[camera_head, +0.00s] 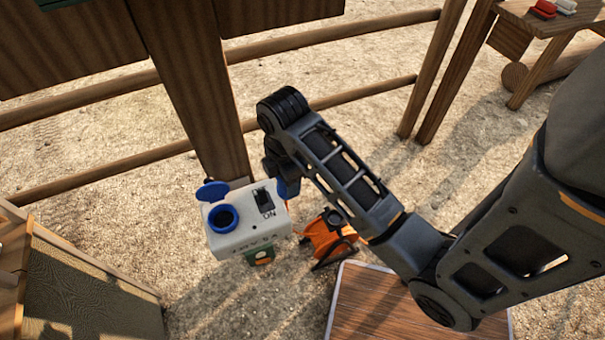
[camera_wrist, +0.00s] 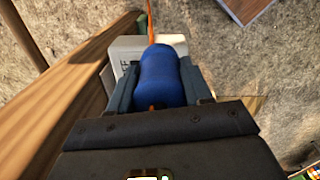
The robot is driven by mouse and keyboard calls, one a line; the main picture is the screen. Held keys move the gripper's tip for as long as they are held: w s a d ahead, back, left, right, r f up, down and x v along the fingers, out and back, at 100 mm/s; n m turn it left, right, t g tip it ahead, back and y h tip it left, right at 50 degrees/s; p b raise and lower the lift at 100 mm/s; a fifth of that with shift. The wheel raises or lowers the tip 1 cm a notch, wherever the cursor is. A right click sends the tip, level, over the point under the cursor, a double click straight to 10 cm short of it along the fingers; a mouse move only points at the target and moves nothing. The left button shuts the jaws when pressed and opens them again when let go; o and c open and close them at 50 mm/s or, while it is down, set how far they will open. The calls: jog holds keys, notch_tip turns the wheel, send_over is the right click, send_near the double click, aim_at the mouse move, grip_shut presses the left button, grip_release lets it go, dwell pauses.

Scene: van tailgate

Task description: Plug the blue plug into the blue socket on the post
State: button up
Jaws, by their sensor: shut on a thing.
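The blue socket (camera_head: 223,218) is a round blue ring on the top face of a pale grey box at the post (camera_head: 196,95). Its blue lid (camera_head: 212,191) stands open. My gripper (camera_wrist: 160,88) is shut on the blue plug (camera_wrist: 162,72), which lies between the two fingers in the wrist view. In the head view a bit of the plug's blue (camera_head: 291,187) shows beside the box's right end, right of the socket and apart from it. My arm hides most of the gripper there. The socket is not visible in the wrist view.
The box (camera_head: 238,243) carries a black switch marked ON. An orange reel (camera_head: 326,237) lies below my arm, and an orange cable (camera_wrist: 151,20) shows in the wrist view. A wooden crate or bench (camera_head: 75,280) stands at lower left, a brown-topped table (camera_head: 400,305) at lower centre.

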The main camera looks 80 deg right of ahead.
jog(key=w+a, duration=0.8)
jog(key=w, duration=0.6)
jog(key=shift+a, duration=0.3)
jog(key=shift+f, duration=0.15)
jog(key=shift+f+b, duration=0.55)
jog(key=shift+f, duration=0.7)
jog(key=shift+p, duration=0.5)
jog(key=shift+f, duration=1)
jog(key=shift+f+b, duration=0.3)
jog(key=shift+f, duration=0.05)
jog(key=shift+f, duration=0.25)
